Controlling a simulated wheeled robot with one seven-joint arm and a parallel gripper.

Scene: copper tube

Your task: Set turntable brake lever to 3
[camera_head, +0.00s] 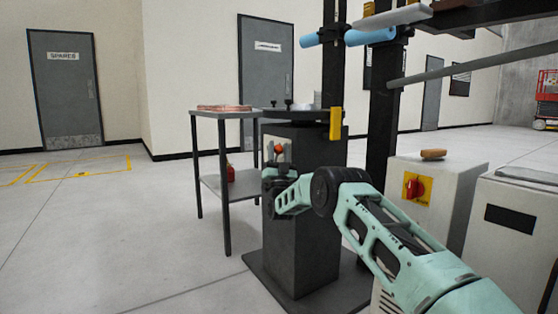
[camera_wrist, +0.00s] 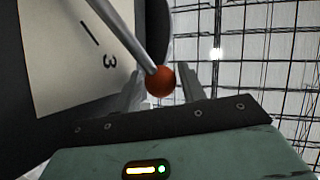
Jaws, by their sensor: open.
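The brake lever is a grey rod with an orange-red ball knob (camera_wrist: 161,82). In the wrist view the rod comes down from the top to the knob. A pale scale plate (camera_wrist: 75,75) lies left of the rod, with a "3" and a short dark mark on it. My gripper (camera_wrist: 160,70) is open, with one finger on each side of the knob; I cannot tell whether either touches it. In the head view the knob (camera_head: 278,149) shows on the front of the dark pedestal (camera_head: 305,225), just above my gripper (camera_head: 272,176). The plate is mostly hidden there.
A grey side table (camera_head: 222,114) with copper-coloured pieces on top stands left of the pedestal. A white cabinet with a red rotary switch (camera_head: 414,189) is on the right. Dark posts and a blue roller (camera_head: 370,37) rise above the pedestal. The floor at left is clear.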

